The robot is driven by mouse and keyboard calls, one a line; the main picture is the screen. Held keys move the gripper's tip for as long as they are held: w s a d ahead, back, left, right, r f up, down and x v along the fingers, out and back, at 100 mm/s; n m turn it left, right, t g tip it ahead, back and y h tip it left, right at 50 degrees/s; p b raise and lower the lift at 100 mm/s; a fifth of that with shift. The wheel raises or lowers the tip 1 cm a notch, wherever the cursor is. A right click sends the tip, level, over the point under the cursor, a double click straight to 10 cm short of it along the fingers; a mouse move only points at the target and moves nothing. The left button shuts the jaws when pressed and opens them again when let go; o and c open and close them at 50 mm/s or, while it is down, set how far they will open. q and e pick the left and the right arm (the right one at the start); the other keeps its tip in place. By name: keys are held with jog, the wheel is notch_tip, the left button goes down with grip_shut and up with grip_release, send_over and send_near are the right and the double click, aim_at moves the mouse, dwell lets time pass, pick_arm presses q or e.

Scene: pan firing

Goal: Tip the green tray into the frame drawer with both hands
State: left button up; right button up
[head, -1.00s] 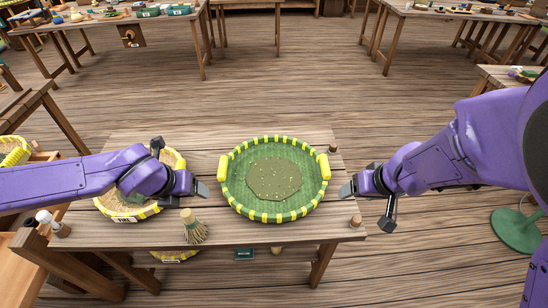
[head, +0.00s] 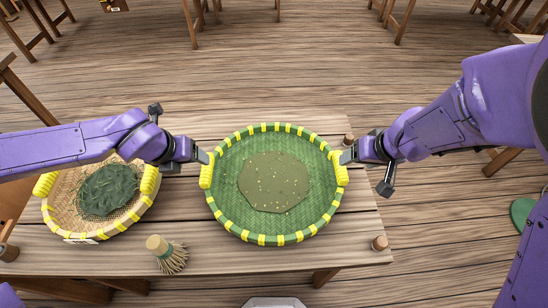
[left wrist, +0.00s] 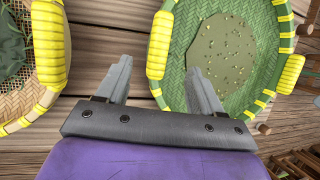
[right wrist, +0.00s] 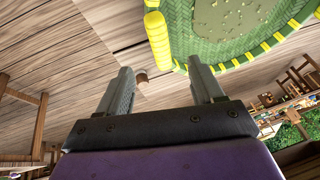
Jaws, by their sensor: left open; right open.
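The green tray (head: 275,225) is a round woven basket with a yellow-wrapped rim and a yellow handle on each side. It lies flat on the wooden table, with a brownish patch and small pale specks on its bottom. My left gripper (head: 207,160) is open at the tray's left handle (left wrist: 160,44). My right gripper (head: 345,158) is open at the right handle (head: 340,170). In the right wrist view a yellow handle (right wrist: 159,40) shows ahead of the open fingers (right wrist: 165,85). I cannot tell if either gripper touches. I cannot make out a frame drawer.
A tan basket (head: 68,212) with yellow handles and dark green leaves stands left of the tray. A small brush (head: 168,254) lies at the table's front. Bare table (head: 290,262) shows in front of the tray.

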aim_at(207, 168)
pick_arm(q)
jog(key=shift+w+f, duration=0.1)
jog(key=shift+f, duration=0.05)
pick_arm(e)
jog(key=shift+w+f, duration=0.1)
jog(key=shift+f, duration=0.05)
pick_arm(q)
jog(key=x, duration=0.9)
jog(key=shift+w+d+f, duration=0.15)
jog(key=shift+f, duration=0.15)
pick_arm(e)
jog(key=x, duration=0.9)
jog(key=shift+w+f, duration=0.1)
jog(key=shift+f, duration=0.25)
pick_arm(q)
jog(key=shift+w+f, duration=0.1)
jog(key=shift+f, duration=0.25)
pick_arm(e)
jog(key=shift+w+a+f, duration=0.15)
jog(key=shift+f, duration=0.2)
pick_arm(q)
grip_shut()
pick_arm(e)
grip_shut()
